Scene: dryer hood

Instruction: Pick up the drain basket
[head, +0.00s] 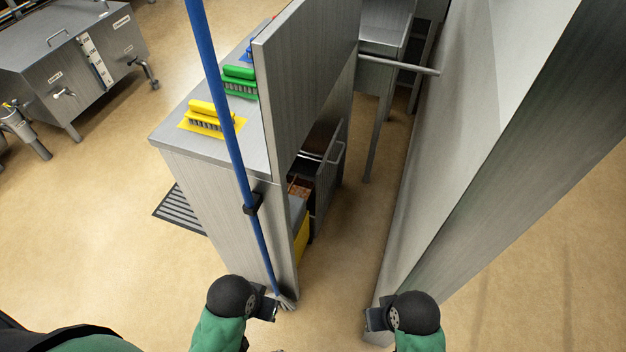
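I cannot make out a drain basket in the head view. A dark slatted floor grate (180,211) lies on the floor at the left foot of the steel cabinet (212,190), partly hidden by it. My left gripper (267,309) is low in the middle, close to the lower end of the blue pole; I cannot tell whether they touch. My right gripper (374,319) is low, right of centre, beside the foot of the tall steel panel. Nothing is visible in either gripper, and their finger openings do not show clearly.
Yellow (208,117) and green (240,80) brushes lie on the cabinet top. A blue pole (222,100) leans across the cabinet. A partly open compartment holds a yellow item (302,238). A tall steel panel (450,130) bounds the right. Floor between is clear.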

